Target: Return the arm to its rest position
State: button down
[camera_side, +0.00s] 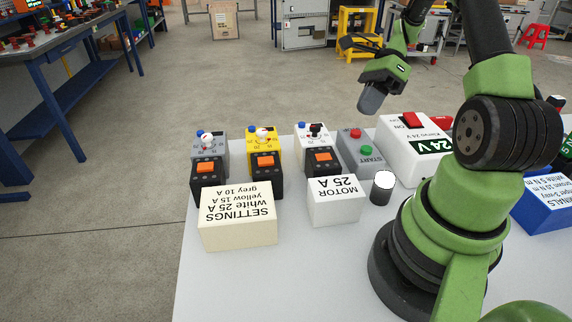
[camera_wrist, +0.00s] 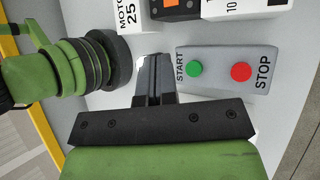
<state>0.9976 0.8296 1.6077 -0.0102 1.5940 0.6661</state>
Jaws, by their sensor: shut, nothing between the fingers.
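My gripper (camera_side: 370,101) hangs above the far part of the white table (camera_side: 250,285) in the side view, pointing down, with its fingers together and empty. In the wrist view my gripper (camera_wrist: 152,68) shows its two fingers side by side, touching nothing. The grey start/stop box (camera_side: 360,150) with a red and a green button lies below it. In the wrist view this box (camera_wrist: 225,70) is just to the right of the fingertips.
A row of grey, yellow and white switch units (camera_side: 264,149) stands left of the box. The white 24 V supply (camera_side: 398,143) stands right of it. Label blocks for settings (camera_side: 237,229) and motor (camera_side: 335,208) are at the front. The air around my gripper looks clear.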

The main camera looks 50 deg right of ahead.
jog(key=w+a+r+n+h, duration=0.2)
jog(key=a+r+n+h, duration=0.1)
jog(key=a+r+n, duration=0.45)
jog(key=s+a+r+n+t+h, duration=0.1)
jog(key=s+a+r+n+t, duration=0.2)
jog(key=a+n, duration=0.4)
jog(key=s+a+r+n+t+h, duration=0.2)
jog(key=s+a+r+n, duration=0.3)
jog(key=n, duration=0.4)
jog(key=shift+s+a+r+t, duration=0.25)
jog(key=shift+a+r+t, duration=0.35)
jog(key=shift+a, duration=0.4)
